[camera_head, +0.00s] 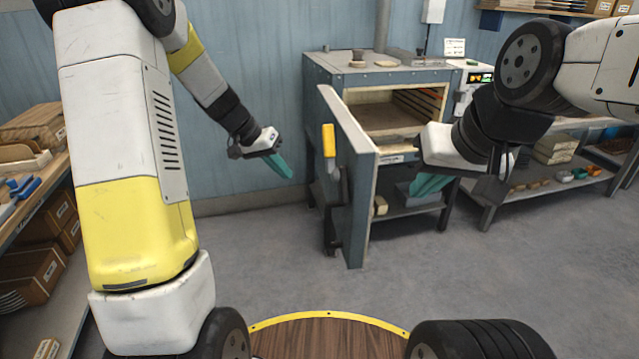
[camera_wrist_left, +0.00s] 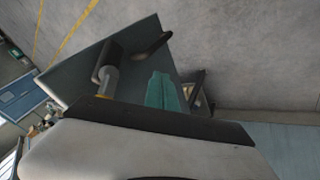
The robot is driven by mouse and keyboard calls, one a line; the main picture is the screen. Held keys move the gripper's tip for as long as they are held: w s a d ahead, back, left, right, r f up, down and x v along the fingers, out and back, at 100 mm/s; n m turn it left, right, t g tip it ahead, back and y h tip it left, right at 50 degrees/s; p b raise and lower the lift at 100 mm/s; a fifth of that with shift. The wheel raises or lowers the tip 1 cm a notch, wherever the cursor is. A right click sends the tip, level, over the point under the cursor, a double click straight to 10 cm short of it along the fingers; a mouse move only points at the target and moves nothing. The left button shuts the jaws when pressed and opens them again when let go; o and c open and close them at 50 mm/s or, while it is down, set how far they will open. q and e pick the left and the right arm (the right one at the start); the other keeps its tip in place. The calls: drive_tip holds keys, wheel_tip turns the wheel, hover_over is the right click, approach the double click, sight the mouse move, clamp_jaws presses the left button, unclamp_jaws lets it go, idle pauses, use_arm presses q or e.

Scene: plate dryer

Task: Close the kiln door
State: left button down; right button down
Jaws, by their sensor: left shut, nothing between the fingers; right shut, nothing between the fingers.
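The kiln (camera_head: 345,74) is a grey box on a stand against the back wall, with its chamber (camera_head: 400,112) showing. Its door (camera_head: 355,200) stands wide open, swung out toward me, edge-on in the head view. A yellow upright handle (camera_head: 328,141) is on the door's left face. My left gripper (camera_head: 284,169), with green fingers, is shut and empty, left of the door and apart from it. The door's dark face (camera_wrist_left: 85,75) also shows in the left wrist view beyond my green fingers (camera_wrist_left: 162,90). My right gripper (camera_head: 424,187) is shut and empty, right of the door, in front of the kiln's lower shelf.
A control box (camera_head: 478,80) is on the kiln's right side. A shelf with boards and boxes (camera_head: 35,130) stands at the left. A low rack (camera_head: 560,180) with small items stands at the right. The floor (camera_head: 270,255) before the door is clear.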

use_arm(q)
drive_tip(key=d+r+x, duration=0.1)
drive_tip(key=x, duration=1.3)
drive_tip(key=shift+d+f, duration=0.2)
drive_tip(key=shift+d, duration=0.15)
